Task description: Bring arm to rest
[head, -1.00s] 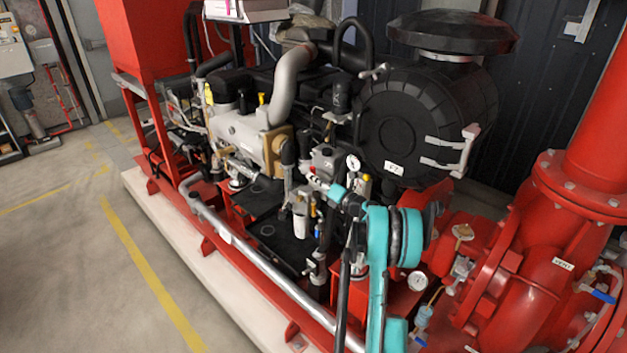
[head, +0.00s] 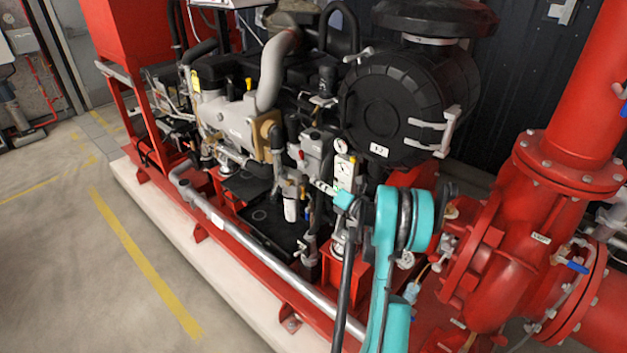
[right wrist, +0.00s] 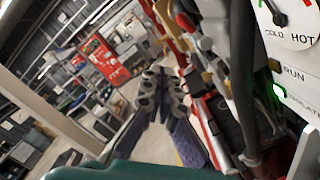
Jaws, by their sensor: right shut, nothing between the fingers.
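My right arm, teal and black, rises from the lower middle of the head view in front of the engine. My right gripper (head: 322,186) is small there, at the arm's far end beside the engine's gauges and fittings. In the right wrist view its dark fingers (right wrist: 160,85) are shut with nothing between them. My left gripper is not in view.
The engine (head: 235,120) sits on a red frame with a grey pipe rail (head: 255,255) along its front. A round black housing (head: 395,110) is behind my arm. Thick red pipes (head: 570,110) stand at the right. The floor (head: 70,270) at the left is clear.

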